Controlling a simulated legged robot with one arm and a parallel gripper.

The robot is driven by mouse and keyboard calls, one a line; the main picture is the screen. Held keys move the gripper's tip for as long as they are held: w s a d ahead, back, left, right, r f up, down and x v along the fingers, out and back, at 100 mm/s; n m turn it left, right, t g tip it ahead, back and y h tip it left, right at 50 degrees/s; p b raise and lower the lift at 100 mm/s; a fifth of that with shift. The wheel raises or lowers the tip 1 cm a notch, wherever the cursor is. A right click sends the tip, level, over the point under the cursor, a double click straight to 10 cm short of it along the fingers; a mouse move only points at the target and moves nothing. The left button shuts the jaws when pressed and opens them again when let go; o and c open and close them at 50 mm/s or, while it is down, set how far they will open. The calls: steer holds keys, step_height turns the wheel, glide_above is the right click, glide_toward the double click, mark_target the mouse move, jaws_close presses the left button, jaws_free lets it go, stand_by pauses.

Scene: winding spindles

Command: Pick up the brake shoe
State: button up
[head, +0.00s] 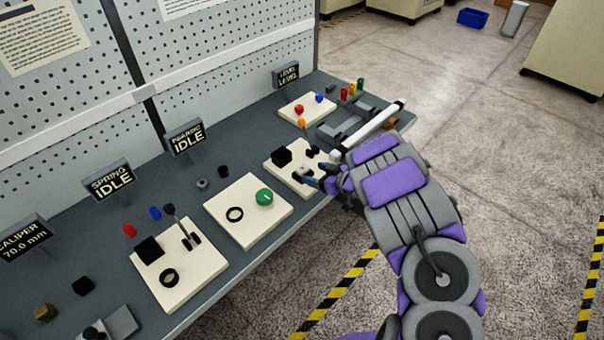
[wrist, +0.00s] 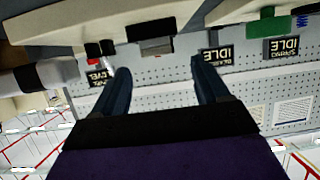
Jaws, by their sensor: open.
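I cannot tell for sure which piece is the brake shoe. Small dark pieces (head: 313,152) and a black block (head: 281,156) stand on the cream board (head: 275,169) nearest my gripper. A small pale round piece (head: 304,170) lies there too. My gripper (head: 318,180) is at the front edge of this board, its fingers open. In the wrist view, which is upside down, the two dark fingers (wrist: 160,85) are spread with nothing between them. A grey-black block (wrist: 151,40) on a cream board shows beyond the fingertips.
A grey fixture with a white bar (head: 375,129) is close beyond my gripper. A pegboard (head: 215,90) backs the bench.

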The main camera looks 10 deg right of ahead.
mark_target(306, 170)
steer(key=x, duration=0.2)
steer(key=b+x, duration=0.1)
steer(key=x, duration=0.1)
steer(key=shift+w+f, duration=0.35)
steer(key=shift+f, duration=0.05)
steer(key=shift+c, duration=0.4)
jaws_close()
